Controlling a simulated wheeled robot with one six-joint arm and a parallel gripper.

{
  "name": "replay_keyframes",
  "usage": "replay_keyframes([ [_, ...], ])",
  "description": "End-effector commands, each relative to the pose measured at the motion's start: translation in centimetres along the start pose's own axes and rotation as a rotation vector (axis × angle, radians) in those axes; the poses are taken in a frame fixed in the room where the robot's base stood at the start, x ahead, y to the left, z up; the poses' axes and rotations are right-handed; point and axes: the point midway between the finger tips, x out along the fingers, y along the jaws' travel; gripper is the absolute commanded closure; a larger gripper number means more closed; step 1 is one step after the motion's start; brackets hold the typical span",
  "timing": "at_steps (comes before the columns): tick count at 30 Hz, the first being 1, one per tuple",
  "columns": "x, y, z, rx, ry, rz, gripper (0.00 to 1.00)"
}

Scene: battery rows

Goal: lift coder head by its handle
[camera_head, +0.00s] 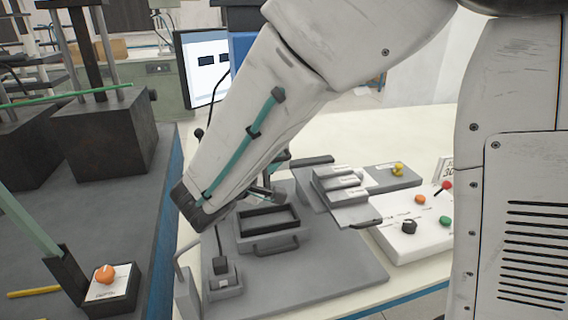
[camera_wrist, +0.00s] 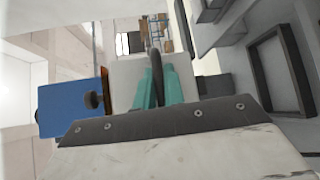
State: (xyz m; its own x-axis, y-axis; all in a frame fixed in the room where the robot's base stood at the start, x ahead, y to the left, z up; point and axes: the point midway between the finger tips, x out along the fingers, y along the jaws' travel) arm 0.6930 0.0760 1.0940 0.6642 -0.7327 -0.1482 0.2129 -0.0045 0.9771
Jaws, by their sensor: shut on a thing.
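In the wrist view, my gripper (camera_wrist: 158,88) has teal fingers shut on a dark curved handle (camera_wrist: 155,62). The handle appears to belong to the coder head, a pale grey block (camera_wrist: 126,76) right behind the fingers. A blue block (camera_wrist: 70,109) with a black knob sits to its left; I cannot tell whether it is part of the head. A blue part (camera_head: 240,46) shows above my forearm. I cannot tell whether the head is raised off its support.
A dark open tray (camera_head: 268,244) with a front handle stands on a grey base plate (camera_head: 335,270). Grey stepped blocks (camera_head: 340,184) and a white control box (camera_head: 420,235) with coloured knobs are to the right. A monitor (camera_head: 205,65) stands behind. Dark machinery fills the left.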

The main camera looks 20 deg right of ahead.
Motion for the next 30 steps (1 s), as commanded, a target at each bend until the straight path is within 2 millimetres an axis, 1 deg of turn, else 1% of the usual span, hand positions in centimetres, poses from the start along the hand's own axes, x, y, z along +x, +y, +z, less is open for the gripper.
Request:
replay_keyframes([
  [5, 0.0, 0.0, 0.0, 0.000, -0.001, 0.001, 1.00],
  [6, 0.0, 0.0, 0.0, 0.000, -0.001, 0.001, 0.84],
  [7, 0.0, 0.0, 0.0, 0.000, -0.001, 0.000, 0.80],
  [14, 0.0, 0.0, 0.0, 0.000, -0.001, 0.000, 0.80],
  [17, -0.3, 0.0, 0.0, 0.000, 0.000, 0.000, 0.80],
  [20, -1.5, 0.0, -0.1, 0.000, 0.003, 0.001, 0.80],
  [27, -5.7, 0.0, 0.0, 0.000, 0.003, 0.000, 0.80],
  [30, -6.9, 0.0, 0.0, 0.001, 0.002, 0.001, 0.80],
])
